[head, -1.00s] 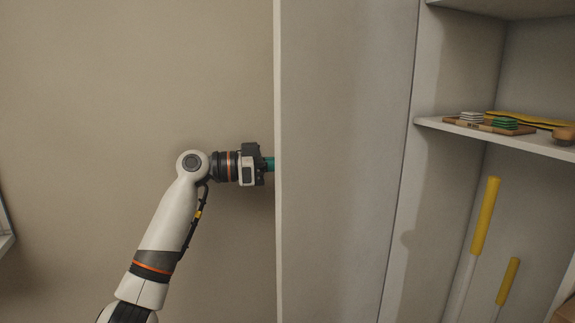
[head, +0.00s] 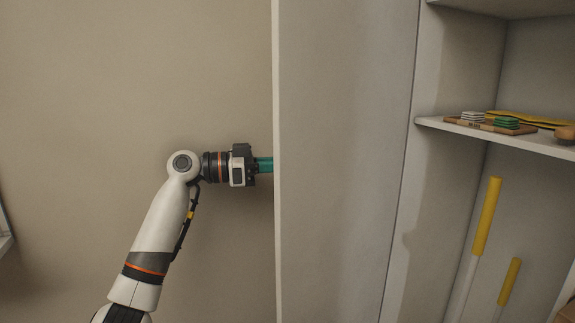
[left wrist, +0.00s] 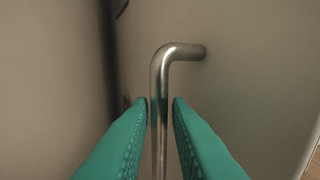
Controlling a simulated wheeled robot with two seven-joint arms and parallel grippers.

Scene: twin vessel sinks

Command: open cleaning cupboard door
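The cleaning cupboard door (head: 340,160) stands swung open, its edge towards me and its inner face visible in the head view. Its metal bar handle (left wrist: 181,51) shows in the left wrist view; the door hides it in the head view. My left gripper (head: 264,165) is on the outer side of the door, its green fingertips partly behind the door edge. In the left wrist view its two fingers (left wrist: 160,102) are on either side of the handle bar, with narrow gaps, so it is open around the bar. My right gripper is not in view.
The open cupboard (head: 450,60) is on the right. Its shelf (head: 500,135) holds green and white pads on a brown board (head: 490,126) and a brush (head: 564,134). Yellow-topped poles (head: 487,215) stand below. A plain wall (head: 130,80) is behind my left arm.

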